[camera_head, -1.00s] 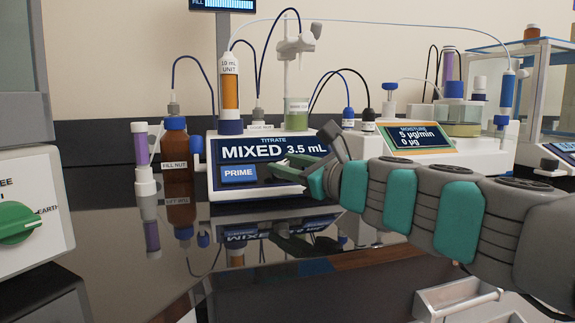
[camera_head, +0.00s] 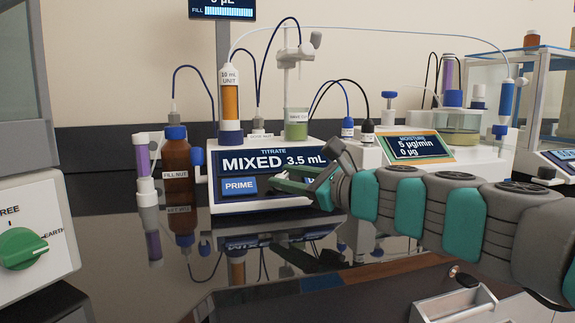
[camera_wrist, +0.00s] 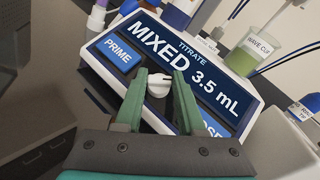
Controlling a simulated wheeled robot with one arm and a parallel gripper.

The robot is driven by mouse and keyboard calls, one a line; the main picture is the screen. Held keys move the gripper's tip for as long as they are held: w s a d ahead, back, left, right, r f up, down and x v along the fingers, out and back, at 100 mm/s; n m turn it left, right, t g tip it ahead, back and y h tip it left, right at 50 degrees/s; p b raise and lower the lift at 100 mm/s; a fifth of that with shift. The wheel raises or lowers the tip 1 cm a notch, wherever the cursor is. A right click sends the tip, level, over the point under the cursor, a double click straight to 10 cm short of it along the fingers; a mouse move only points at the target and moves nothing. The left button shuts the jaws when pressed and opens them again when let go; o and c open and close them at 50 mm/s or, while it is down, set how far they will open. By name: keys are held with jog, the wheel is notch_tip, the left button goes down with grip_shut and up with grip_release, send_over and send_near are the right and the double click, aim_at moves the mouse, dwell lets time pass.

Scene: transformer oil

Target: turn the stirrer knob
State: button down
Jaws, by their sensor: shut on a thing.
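The titrator (camera_head: 230,205) stands on the dark bench with its sloped blue front panel reading "MIXED 3.5 mL". The white stirrer knob (camera_wrist: 158,84) sits low on this panel in the wrist view, between the PRIME button and another button that is partly covered. My gripper (camera_wrist: 159,90) has its two green fingers on either side of the knob, shut on it.
A brown bottle (camera_head: 177,157) and a white-and-purple vial (camera_head: 144,160) stand left of the titrator. The moisture unit (camera_head: 455,155) is to the right. A box with a green dial (camera_head: 22,248) is at far left. The glossy bench in front is clear.

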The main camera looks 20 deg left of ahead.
jog(key=shift+w+d+r+n+g+p, duration=0.1)
jog(key=shift+w+r+n+g+p, duration=0.05)
jog(key=shift+n+g+p, duration=0.35)
jog(key=shift+w+r+n+g+p, duration=0.1)
jog(key=shift+n+g+p, duration=0.3)
jog(key=shift+n, duration=0.2)
jog(key=n+g, duration=0.3)
jog(key=shift+f+p, duration=0.2)
jog(key=shift+p, duration=0.1)
jog(key=n+g+h, duration=0.1)
jog(key=n+g, duration=0.1)
jog(key=n, duration=0.1)
jog(key=n+g+h, duration=0.1)
jog(key=n+g, duration=0.1)
jog(key=shift+w+r+n, duration=0.15)
jog(key=shift+n, duration=0.25)
jog(key=shift+n+g+h, duration=0.3)
jog(key=shift+h, duration=0.1)
jog(key=c, duration=0.5)
grip_release()
jog(key=shift+r, duration=0.1)
